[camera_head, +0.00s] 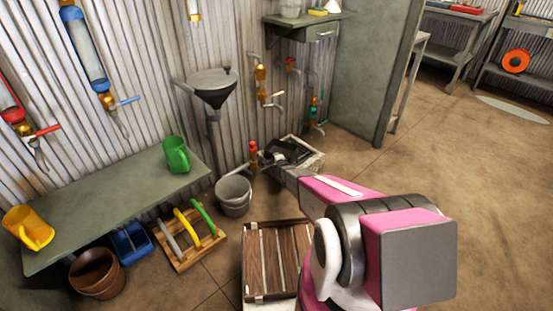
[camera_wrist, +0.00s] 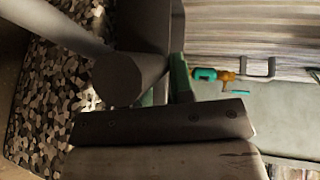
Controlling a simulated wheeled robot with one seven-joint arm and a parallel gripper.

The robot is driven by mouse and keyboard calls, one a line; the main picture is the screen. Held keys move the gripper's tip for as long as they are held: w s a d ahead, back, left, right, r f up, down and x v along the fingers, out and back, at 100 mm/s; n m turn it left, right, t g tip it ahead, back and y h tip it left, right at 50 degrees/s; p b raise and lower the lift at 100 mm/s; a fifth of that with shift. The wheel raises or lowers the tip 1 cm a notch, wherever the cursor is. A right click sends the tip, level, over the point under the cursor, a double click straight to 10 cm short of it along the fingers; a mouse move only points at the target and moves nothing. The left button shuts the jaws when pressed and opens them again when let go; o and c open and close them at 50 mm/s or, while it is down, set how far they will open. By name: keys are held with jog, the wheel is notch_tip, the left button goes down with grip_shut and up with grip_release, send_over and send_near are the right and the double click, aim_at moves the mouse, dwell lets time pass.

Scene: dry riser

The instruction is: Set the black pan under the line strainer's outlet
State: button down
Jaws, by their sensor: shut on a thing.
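The black pan (camera_head: 292,150) is in the head view, at the pale speckled floor basin below the pipes. My gripper (camera_head: 280,158) reaches down to it and is shut on it; my arm hides part of the contact. In the wrist view, dark parts fill the middle and I cannot clearly separate pan from fingers. Several fittings are on the wall: a brass one (camera_head: 261,78), a teal one (camera_head: 314,108) and a red-topped one (camera_head: 253,152). I cannot tell which is the line strainer. A teal and brass fitting (camera_wrist: 212,74) also shows in the wrist view.
A grey bucket (camera_head: 234,196) stands left of the basin (camera_wrist: 45,90), under a dark funnel (camera_head: 212,88). A slatted wooden crate (camera_head: 277,262) is in front. A green bench (camera_head: 115,205) is at left; a grey-green partition (camera_head: 372,70) stands at right. Floor to the right is clear.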

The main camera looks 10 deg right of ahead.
jog(key=shift+f, duration=0.4)
jog(key=c, duration=0.9)
grip_release()
jog(key=shift+s, duration=0.15)
jog(key=v, duration=1)
jog(key=shift+s, duration=0.25)
